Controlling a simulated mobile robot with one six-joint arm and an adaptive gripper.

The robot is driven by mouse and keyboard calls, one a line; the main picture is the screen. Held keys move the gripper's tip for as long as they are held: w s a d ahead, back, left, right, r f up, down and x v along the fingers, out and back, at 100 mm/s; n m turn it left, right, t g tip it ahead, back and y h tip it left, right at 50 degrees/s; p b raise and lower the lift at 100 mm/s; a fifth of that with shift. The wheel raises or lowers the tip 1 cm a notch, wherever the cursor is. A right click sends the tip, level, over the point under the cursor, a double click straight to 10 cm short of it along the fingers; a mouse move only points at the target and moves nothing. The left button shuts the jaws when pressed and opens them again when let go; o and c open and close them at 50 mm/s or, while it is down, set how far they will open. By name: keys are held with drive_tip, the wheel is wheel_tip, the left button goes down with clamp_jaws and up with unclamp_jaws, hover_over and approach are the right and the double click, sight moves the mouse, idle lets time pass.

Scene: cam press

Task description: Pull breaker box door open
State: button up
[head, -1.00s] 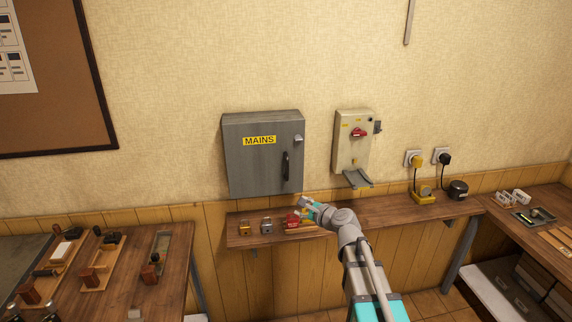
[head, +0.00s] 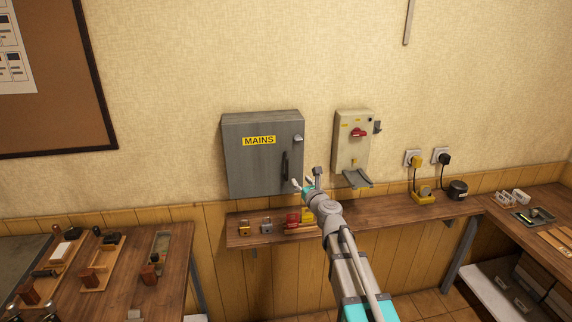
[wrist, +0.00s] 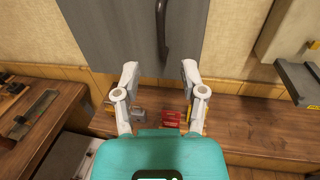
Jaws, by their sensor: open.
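The grey breaker box (head: 255,165) with a yellow MAINS label (head: 259,141) hangs on the wall, its door closed. A dark vertical handle (head: 285,166) is on the door's right side, below a small latch (head: 298,138). My gripper (head: 307,182) is just right of and below the handle in the head view, open and empty. In the wrist view, the door (wrist: 115,35) fills the top middle. The handle (wrist: 162,28) stands ahead of and between the fingers of my gripper (wrist: 160,73), apart from them.
A wooden shelf (head: 390,210) runs below the box, with several padlocks (head: 267,227) and red and yellow items on it. A beige switch box (head: 350,150) with a red switch hangs to the right, its grey tray (wrist: 300,84) jutting out. The wall between the boxes is clear.

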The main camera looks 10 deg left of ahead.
sight(287, 164)
drive_tip(key=x, duration=1.3)
drive_tip(key=shift+w+a, duration=0.2)
drive_tip(key=shift+w, duration=0.1)
drive_tip(key=shift+c, duration=0.2)
clamp_jaws()
